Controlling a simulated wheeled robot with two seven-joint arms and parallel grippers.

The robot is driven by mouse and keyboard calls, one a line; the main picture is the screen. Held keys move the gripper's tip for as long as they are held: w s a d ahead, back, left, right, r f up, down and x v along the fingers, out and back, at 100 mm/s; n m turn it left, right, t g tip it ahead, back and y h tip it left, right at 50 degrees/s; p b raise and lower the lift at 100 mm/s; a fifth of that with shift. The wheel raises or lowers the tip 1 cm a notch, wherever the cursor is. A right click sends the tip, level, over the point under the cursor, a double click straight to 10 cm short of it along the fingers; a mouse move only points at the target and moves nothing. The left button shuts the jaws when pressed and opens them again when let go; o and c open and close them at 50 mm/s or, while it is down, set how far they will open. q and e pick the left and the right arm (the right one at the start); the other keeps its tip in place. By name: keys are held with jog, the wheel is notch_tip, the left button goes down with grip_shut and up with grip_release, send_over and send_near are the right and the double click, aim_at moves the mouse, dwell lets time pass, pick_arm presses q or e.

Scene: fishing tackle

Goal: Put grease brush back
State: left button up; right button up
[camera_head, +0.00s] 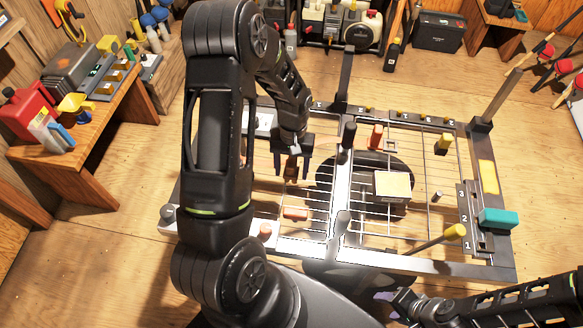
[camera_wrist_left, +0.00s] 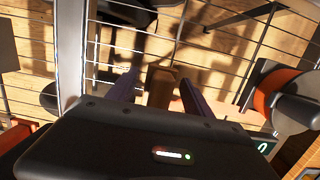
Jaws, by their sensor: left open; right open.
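My left gripper (camera_head: 291,170) is over the left half of a wire rack (camera_head: 340,265), fingers pointing down and apart. In the left wrist view a brown block-like piece (camera_wrist_left: 161,86) shows between the open fingers; I cannot tell whether they touch it. A yellow-headed tool with a thin shaft (camera_head: 454,232) lies slanted at the rack's front right. I cannot tell for sure which piece is the grease brush. My right gripper (camera_head: 408,303) is low at the front right, open, with nothing visible in it.
A teal block (camera_head: 498,219) sits by the numbered slots at the rack's right edge. A tan box (camera_head: 393,185) lies on a dark round plate. Small orange and yellow pieces stand on the rack. A wooden bench (camera_head: 75,140) is at left, with open floor between.

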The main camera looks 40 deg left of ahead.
pick_arm(q)
jog(key=shift+r, duration=0.1)
jog(key=r, duration=0.4)
jog(key=w+r, duration=0.1)
jog(key=r, duration=0.7)
jog(key=shift+w+a+p, duration=0.3)
jog(key=shift+a+p, duration=0.1)
